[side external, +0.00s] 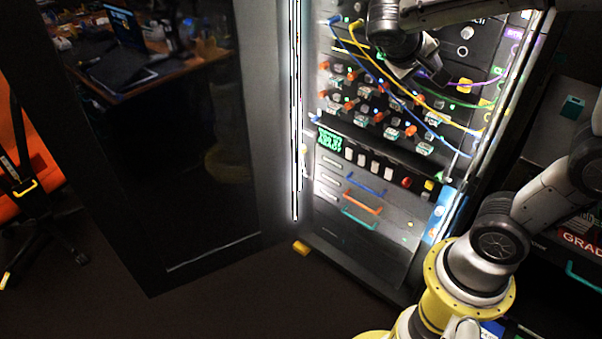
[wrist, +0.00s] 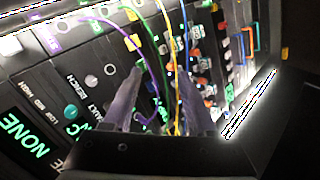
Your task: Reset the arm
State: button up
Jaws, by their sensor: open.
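My gripper (side external: 428,82) is in front of the upper part of a rack panel (side external: 345,235), near several coloured cables. In the wrist view my gripper (wrist: 165,88) shows two dark fingers spread apart, with nothing held between them. Purple (wrist: 128,42), green and yellow (wrist: 170,50) cables pass across the space at and beyond the fingertips. I cannot tell whether any cable touches a finger. The panel carries rows of orange-and-grey switches (side external: 378,117) below the gripper. I cannot make out a trackball in either view.
A large dark door (side external: 190,200) stands open on the left of the rack. Blue, orange and teal handles (side external: 362,203) stick out low on the panel. A green-lit display (side external: 329,138) sits mid-panel. An orange chair (side external: 15,170) is at far left.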

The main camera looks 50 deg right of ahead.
jog(key=s+a+f+n+t+y, duration=0.2)
jog(key=a+y, duration=0.3)
jog(key=a, duration=0.3)
jog(key=s+a+f+n+t+y, duration=0.3)
jog(key=s+a+t+y, duration=0.1)
jog(key=a, duration=0.4)
jog(key=shift+s+n+t+y, duration=0.35)
jog(key=shift+s+y, duration=0.25)
jog(key=shift+s, duration=0.2)
